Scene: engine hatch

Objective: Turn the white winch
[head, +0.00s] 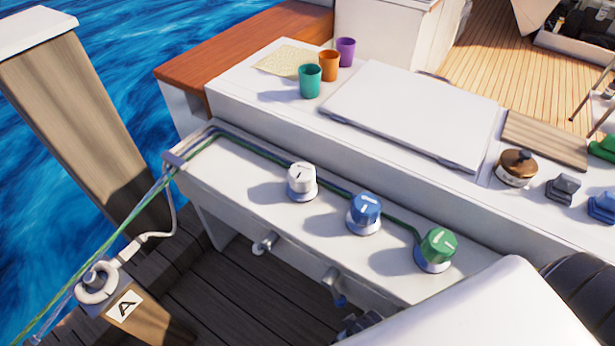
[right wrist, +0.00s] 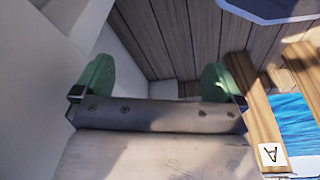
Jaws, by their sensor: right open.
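The white winch (head: 301,180) stands upright on the long white ledge (head: 225,165), at the left end of a row of three. The blue winch (head: 364,212) is in the middle and the green winch (head: 437,247) is at the right. My right gripper (right wrist: 156,82) is open in the right wrist view. Its two green fingers are wide apart with nothing between them, over dark planks. No winch shows in the right wrist view. My left gripper is not in view.
Teal (head: 310,81), orange (head: 329,65) and purple (head: 346,51) cups stand behind.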

